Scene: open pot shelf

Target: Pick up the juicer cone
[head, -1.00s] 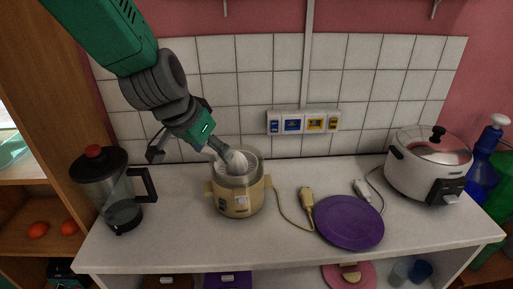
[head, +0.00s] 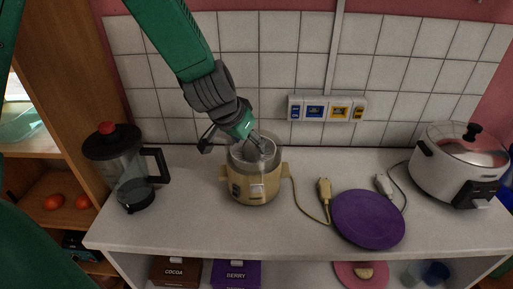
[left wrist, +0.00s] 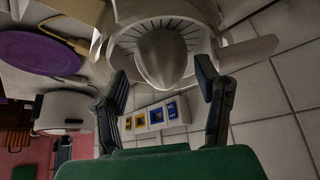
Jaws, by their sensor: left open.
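The juicer cone (left wrist: 162,58) is a pale ridged dome on top of the juicer, large in the left wrist view. In the head view the cream juicer (head: 252,185) stands on the white counter, and my gripper partly covers its cone. My left gripper (head: 262,143) comes down from above at the juicer's top. In the left wrist view its two fingers (left wrist: 162,88) are spread apart, one on each side of the cone's near end; I cannot tell whether they touch it. My right gripper does not show.
A glass blender jug (head: 130,175) stands left of the juicer. A purple plate (head: 368,219) and a plug on a cord (head: 324,190) lie to the right, with a white rice cooker (head: 462,165) beyond. A tiled wall with sockets (head: 328,109) is close behind.

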